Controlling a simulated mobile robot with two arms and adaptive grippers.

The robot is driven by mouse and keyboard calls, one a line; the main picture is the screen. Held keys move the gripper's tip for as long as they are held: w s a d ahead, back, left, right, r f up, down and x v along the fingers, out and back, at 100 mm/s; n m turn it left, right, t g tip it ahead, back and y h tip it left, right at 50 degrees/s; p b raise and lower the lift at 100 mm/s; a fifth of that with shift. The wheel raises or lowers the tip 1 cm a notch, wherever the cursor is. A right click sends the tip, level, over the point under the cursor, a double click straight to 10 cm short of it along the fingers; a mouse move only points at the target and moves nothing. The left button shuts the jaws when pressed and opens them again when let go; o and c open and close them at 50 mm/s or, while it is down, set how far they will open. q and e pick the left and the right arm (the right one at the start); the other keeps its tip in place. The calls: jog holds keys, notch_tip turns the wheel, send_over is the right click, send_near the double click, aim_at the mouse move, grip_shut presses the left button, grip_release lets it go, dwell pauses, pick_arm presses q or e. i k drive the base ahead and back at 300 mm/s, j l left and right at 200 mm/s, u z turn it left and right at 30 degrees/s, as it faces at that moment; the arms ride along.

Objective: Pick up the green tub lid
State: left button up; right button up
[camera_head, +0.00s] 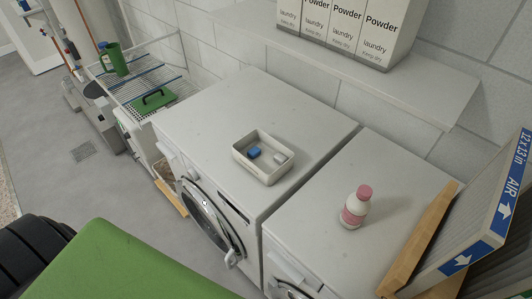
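A flat green piece with a black handle-like bar on top (154,101) lies on the wire rack at the upper left; it looks like a lid. A much larger, smooth green surface (130,265) fills the lower left, close to the camera. It is cut off by the bottom edge, and I cannot tell what it belongs to. Neither of my grippers is in view. Nothing is seen touching the green piece on the rack.
The wire rack (158,62) also holds a green jug (112,58). Two white machines stand against the wall. A tray (245,165) with small items and a pink-capped bottle (353,212) stand on them. Air filters (500,200) lean at right. Grey floor is open at left.

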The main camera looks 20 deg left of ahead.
aim_at(146, 104)
jog(key=j+u, duration=0.45)
jog(key=i+j+u, duration=0.1)
jog(key=j+u, duration=0.15)
jog(key=u, duration=0.2)
jog(key=i+j+u, duration=0.1)
jog(key=j+u, duration=0.35)
jog(key=z, duration=1.25)
jog(key=i, duration=0.05)
